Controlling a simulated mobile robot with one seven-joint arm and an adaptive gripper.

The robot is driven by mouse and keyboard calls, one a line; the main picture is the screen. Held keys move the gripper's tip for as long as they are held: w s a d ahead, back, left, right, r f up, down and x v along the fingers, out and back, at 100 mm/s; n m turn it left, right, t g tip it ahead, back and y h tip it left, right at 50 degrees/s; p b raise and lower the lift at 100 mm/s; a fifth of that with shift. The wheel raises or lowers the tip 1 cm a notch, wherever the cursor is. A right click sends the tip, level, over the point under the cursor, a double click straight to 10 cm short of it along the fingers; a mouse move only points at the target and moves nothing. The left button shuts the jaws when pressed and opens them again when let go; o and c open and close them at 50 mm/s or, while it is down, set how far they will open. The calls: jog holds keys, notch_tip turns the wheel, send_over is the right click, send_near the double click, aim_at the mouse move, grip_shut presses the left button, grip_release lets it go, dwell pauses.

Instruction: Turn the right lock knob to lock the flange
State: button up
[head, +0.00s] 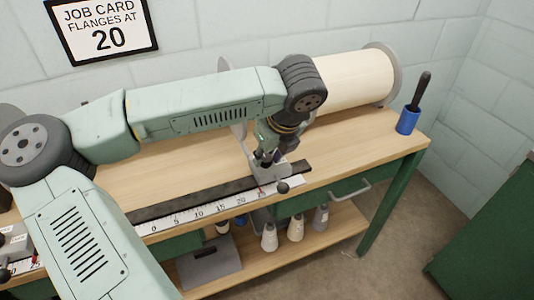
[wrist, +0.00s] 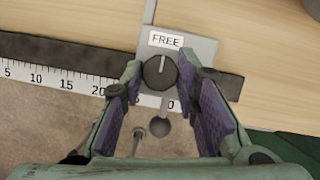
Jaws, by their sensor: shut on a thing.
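The right lock knob (wrist: 161,72) is a dark round knob with a pale line on top, set on a grey flange base (wrist: 201,50). Its line points up toward a white label reading FREE (wrist: 165,40). My gripper (wrist: 165,78) has its two purple-padded fingers on either side of the knob and is shut on it. In the head view my gripper (head: 266,155) reaches down onto the base at the right end of the scale (head: 200,210), and the knob is hidden there.
A dark rail (head: 160,207) and the numbered scale run along the bench's front edge. A dark ball handle (head: 283,187) sticks out below the base. A pale roller (head: 350,78) lies behind, and a blue cup (head: 407,122) stands at right.

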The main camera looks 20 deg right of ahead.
jog(key=shift+f+b, duration=0.2)
jog(key=shift+b, duration=0.45)
jog(key=m+b, duration=0.1)
jog(key=b, duration=0.1)
jog(key=shift+a+f+h+b, duration=0.1)
jog(key=shift+f+h+b, duration=0.1)
jog(key=shift+h+b, duration=0.15)
jog(key=m+b, duration=0.2)
jog(key=b, duration=0.1)
jog(key=shift+h, duration=0.25)
jog(key=m+b, duration=0.1)
jog(key=m+h+b, duration=0.1)
jog(key=m+b, duration=0.2)
jog(key=shift+w+a+r+h, duration=0.15)
jog(key=shift+r+h, duration=0.1)
jog(key=shift+h, duration=0.15)
jog(key=m+b, duration=0.1)
jog(key=m, duration=0.2)
jog(key=m+g+h, duration=0.1)
jog(key=m, duration=0.2)
jog(key=shift+a+r+h+b, duration=0.1)
jog(key=shift+r+h+b, duration=0.05)
jog(key=shift+h+b, duration=0.2)
jog(key=shift+w+m+g+h+p, duration=0.15)
jog(key=shift+m+g, duration=0.4)
jog(key=shift+m, duration=0.7)
jog(key=shift+m+g+h+p, duration=0.2)
jog(key=shift+m+g, duration=0.35)
jog(key=shift+m, duration=0.7)
